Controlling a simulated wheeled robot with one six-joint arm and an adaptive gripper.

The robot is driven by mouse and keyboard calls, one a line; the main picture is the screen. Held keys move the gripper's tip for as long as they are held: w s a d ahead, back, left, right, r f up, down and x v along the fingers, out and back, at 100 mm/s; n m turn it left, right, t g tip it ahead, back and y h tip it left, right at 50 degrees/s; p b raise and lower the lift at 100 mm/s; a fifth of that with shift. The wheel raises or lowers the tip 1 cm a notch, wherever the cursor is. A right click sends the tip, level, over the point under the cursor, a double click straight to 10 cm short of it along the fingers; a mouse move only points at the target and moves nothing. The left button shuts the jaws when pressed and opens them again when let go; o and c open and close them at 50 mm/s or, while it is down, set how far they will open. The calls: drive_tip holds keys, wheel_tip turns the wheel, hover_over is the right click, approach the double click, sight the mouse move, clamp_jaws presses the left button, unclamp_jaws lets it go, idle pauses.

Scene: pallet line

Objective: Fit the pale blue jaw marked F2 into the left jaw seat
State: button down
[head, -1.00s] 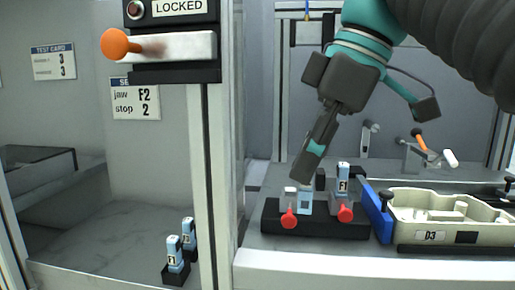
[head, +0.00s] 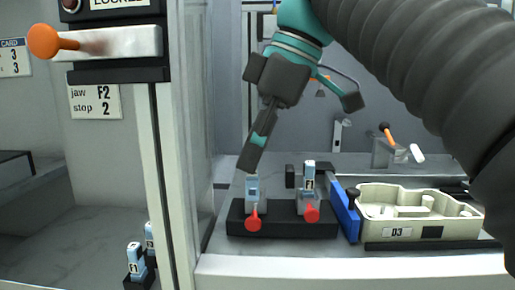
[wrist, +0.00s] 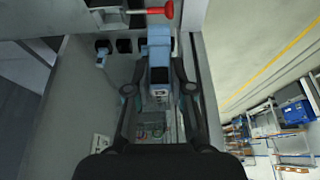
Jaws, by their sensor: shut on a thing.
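The pale blue jaw (head: 252,190) stands roughly upright at the left jaw seat of the black fixture block (head: 283,229), in line with the left red-knobbed clamp (head: 254,221). My gripper (head: 250,168) is shut on its upper part and leans down from above right. In the wrist view the same jaw (wrist: 159,50) sits between my two fingers (wrist: 158,90). Its mark is too small to read. I cannot tell whether its foot is fully down in the seat. A second pale blue jaw (head: 309,177) stands in the right seat, behind the right red knob (head: 311,213).
A cream tray marked D3 (head: 400,233) lies right of the block, beside a blue bar (head: 346,210). A grey post (head: 170,170) separates the left bay, where two pale blue jaws (head: 136,258) stand in black holders. A card (head: 95,101) reads jaw F2, stop 2.

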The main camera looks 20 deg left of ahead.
drive_tip(key=shift+w+a+f, duration=0.3)
drive_tip(key=shift+w+f, duration=0.3)
drive_tip(key=shift+w, duration=0.4)
drive_tip(key=shift+w+a+f, duration=0.3)
drive_tip(key=shift+w+f, duration=0.25)
drive_tip(key=shift+w, duration=0.45)
drive_tip(key=shift+w+a+f, duration=0.3)
drive_tip(key=shift+w+f, duration=0.3)
drive_tip(key=shift+w, duration=0.4)
drive_tip(key=shift+f, duration=0.6)
drive_tip(key=c, duration=0.9)
unclamp_jaws()
drive_tip(key=shift+c, duration=0.2)
